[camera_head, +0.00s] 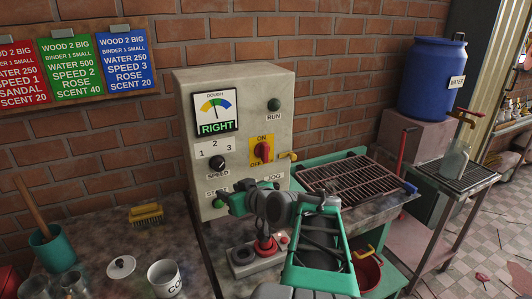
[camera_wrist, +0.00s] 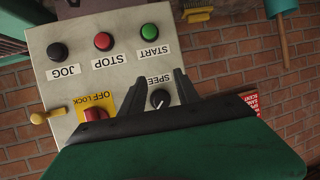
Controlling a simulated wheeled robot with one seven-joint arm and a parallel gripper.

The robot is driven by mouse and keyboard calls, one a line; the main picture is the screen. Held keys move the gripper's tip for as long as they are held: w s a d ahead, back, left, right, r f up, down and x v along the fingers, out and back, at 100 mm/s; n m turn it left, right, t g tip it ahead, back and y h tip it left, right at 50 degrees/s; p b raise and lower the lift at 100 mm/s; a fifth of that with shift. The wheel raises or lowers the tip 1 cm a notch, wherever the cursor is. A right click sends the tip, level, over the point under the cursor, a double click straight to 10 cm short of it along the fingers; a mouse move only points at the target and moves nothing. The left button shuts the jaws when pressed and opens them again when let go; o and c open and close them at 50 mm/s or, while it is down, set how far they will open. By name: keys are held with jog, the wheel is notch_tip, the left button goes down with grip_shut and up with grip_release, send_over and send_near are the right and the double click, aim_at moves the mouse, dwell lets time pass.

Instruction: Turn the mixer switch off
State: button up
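The mixer switch (camera_head: 265,152) is a red lever on a yellow plate on the beige control box (camera_head: 283,95). In the head view its handle stands roughly upright, with ON printed above and OFF at the lower left. The wrist view shows the panel upside down; the red switch (camera_wrist: 95,114) is partly hidden by my gripper, beside the words OFF LOCK. My gripper (camera_wrist: 160,92) looks open and empty, its dark fingers apart with the speed knob (camera_wrist: 160,99) seen between them. In the head view my gripper (camera_head: 248,192) is in front of the panel's lower part, below the switch.
Jog (camera_wrist: 57,51), stop (camera_wrist: 103,41) and start (camera_wrist: 149,32) buttons line the panel. A yellow handle (camera_head: 288,155) sticks out at the box's right side. A wire rack (camera_head: 350,183) lies to the right.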

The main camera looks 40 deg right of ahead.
aim_at(267, 146)
jog(key=s+d+r+m+t+h, duration=0.1)
jog(key=s+d+r+t+h, duration=0.15)
jog(key=d, duration=0.35)
jog(key=s+d+r+m+t+h, duration=0.1)
jog(key=s+d+r+h, duration=0.2)
jog(key=d, duration=0.4)
jog(key=shift+t+y, duration=0.25)
jog(key=shift+y, duration=0.4)
jog(key=x, duration=0.2)
jog(key=r+p+x, duration=0.1)
jog(key=x, duration=0.2)
jog(key=p+x, duration=0.1)
jog(key=x, duration=0.1)
jog(key=shift+w+d+r, duration=0.1)
jog(key=shift+w+r, duration=0.25)
jog(key=shift+w, duration=0.05)
jog(key=shift+c, duration=0.4)
grip_shut()
